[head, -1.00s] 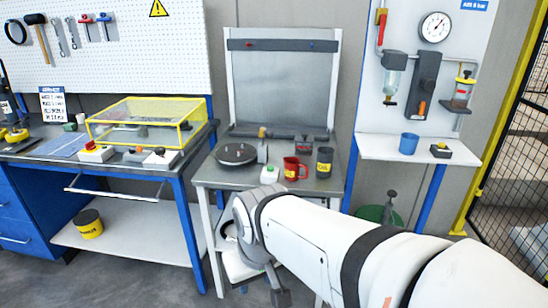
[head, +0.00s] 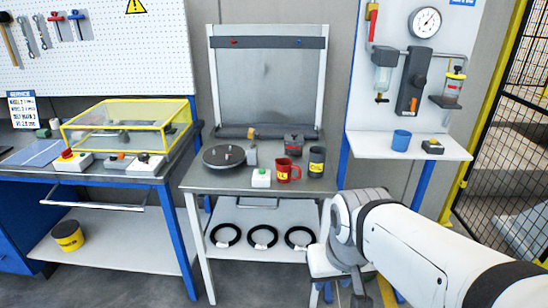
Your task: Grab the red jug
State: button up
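My arm reaches in from the lower right and bends down in front of the table's right side. My gripper is not clearly visible; the end of the arm hangs low, below the tabletop. Nothing touches the jug.
Several black rings (head: 263,237) lie on the lower shelf. A blue cup (head: 401,140) is on the right shelf.

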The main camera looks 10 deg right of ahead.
aim_at(289, 172)
jog(key=z, duration=0.25)
jog(key=i, duration=1.5)
